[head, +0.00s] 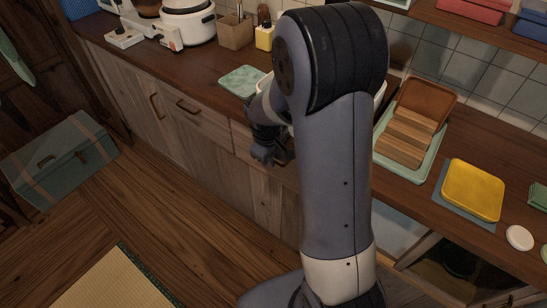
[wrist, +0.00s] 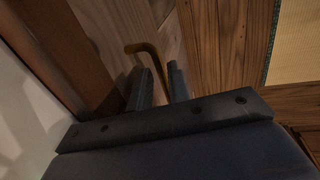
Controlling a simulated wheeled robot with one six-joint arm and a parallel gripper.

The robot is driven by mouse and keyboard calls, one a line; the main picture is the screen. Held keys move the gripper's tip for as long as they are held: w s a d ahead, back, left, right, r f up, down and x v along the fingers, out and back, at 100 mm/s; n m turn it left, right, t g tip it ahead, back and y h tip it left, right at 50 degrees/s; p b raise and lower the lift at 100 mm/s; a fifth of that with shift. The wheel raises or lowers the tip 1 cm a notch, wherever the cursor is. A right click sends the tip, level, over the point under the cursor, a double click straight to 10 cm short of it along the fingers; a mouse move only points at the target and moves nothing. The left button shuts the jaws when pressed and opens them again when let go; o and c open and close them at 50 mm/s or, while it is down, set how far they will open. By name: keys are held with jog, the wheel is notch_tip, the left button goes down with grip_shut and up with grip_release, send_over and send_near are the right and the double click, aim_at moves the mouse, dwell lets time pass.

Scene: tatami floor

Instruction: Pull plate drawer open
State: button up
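My gripper (head: 265,155) is at the cabinet front below the counter in the head view, partly hidden by my own arm. In the wrist view its two dark fingers (wrist: 162,84) stand apart, with a curved brass handle (wrist: 146,48) running between them. I cannot tell whether either finger touches the handle. A drawer front (head: 240,136) shows beside my gripper, mostly hidden by the arm; its handle is not clear in the head view.
The wooden counter (head: 135,58) holds a rice cooker (head: 188,22), a green board (head: 242,80), a tray with wooden slats (head: 405,138) and a yellow container (head: 473,190). A green chest (head: 62,160) stands at left. The wooden floor (head: 175,215) before the cabinet is clear.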

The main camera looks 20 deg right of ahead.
jog(key=shift+f, duration=0.15)
jog(key=shift+c, duration=0.2)
grip_shut()
